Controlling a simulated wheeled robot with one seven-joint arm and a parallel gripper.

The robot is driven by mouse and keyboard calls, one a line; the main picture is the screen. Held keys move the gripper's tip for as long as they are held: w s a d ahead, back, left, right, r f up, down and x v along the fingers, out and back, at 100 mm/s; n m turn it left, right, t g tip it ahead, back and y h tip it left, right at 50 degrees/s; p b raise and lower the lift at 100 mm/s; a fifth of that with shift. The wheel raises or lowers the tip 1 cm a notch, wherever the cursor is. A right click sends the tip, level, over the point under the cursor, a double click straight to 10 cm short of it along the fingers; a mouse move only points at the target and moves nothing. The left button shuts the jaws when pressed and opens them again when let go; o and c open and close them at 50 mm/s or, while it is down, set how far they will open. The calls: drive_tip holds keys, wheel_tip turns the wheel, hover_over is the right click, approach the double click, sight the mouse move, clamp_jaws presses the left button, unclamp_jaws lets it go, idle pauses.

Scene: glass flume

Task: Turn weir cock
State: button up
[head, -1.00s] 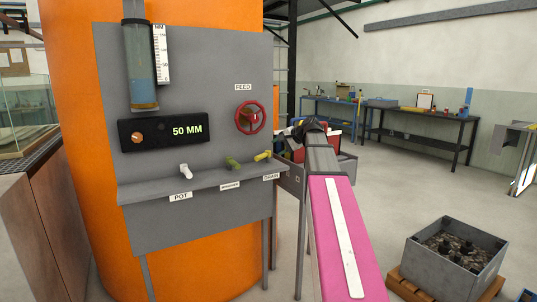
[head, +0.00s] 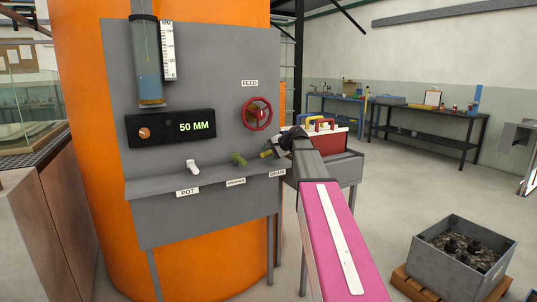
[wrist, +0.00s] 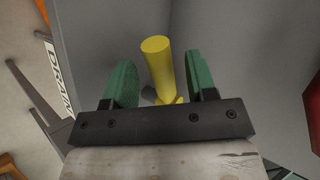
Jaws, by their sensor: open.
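A grey panel (head: 110,100) carries three small cocks on a ledge: a white one (head: 193,167) over the POT label, an olive-green one (head: 238,160) over a label too small to read, and a yellow one (head: 265,154) by the DRAIN label. I read no label saying weir. My gripper (wrist: 160,65) is open. In the wrist view, the yellow handle (wrist: 157,48) stands between its two green fingers, with a gap on both sides. The DRAIN label (wrist: 58,78) is at the left there. In the head view, my gripper is close to the right of the yellow cock.
Above the ledge are a red FEED handwheel (head: 257,114), a display (head: 170,128) reading 50 MM and a level tube (head: 149,62). A grey bin (head: 460,250) stands on a pallet at right. Benches (head: 425,125) line the far wall. The middle floor is clear.

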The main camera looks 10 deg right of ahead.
drive_tip(key=shift+c, duration=0.4)
clamp_jaws()
drive_tip(key=shift+a, duration=0.1)
drive_tip(key=shift+w+a+m+t+h, duration=0.25)
drive_tip(key=shift+a+m+t+h, duration=0.2)
drive_tip(key=shift+m, duration=0.25)
drive_tip(key=shift+w+a+m+t+h, duration=0.25)
drive_tip(key=shift+a+m+t+h, duration=0.1)
drive_tip(key=shift+m+h, duration=0.3)
drive_tip(key=shift+w+a+m+t+h, duration=0.3)
drive_tip(key=shift+w+m+h, duration=0.15)
drive_tip(key=shift+m+h, duration=0.25)
drive_tip(key=shift+w+a+m+t+h, duration=0.25)
drive_tip(key=shift+w+m+h, duration=0.2)
drive_tip(key=shift+m, duration=0.3)
drive_tip(key=shift+o, duration=0.4)
unclamp_jaws()
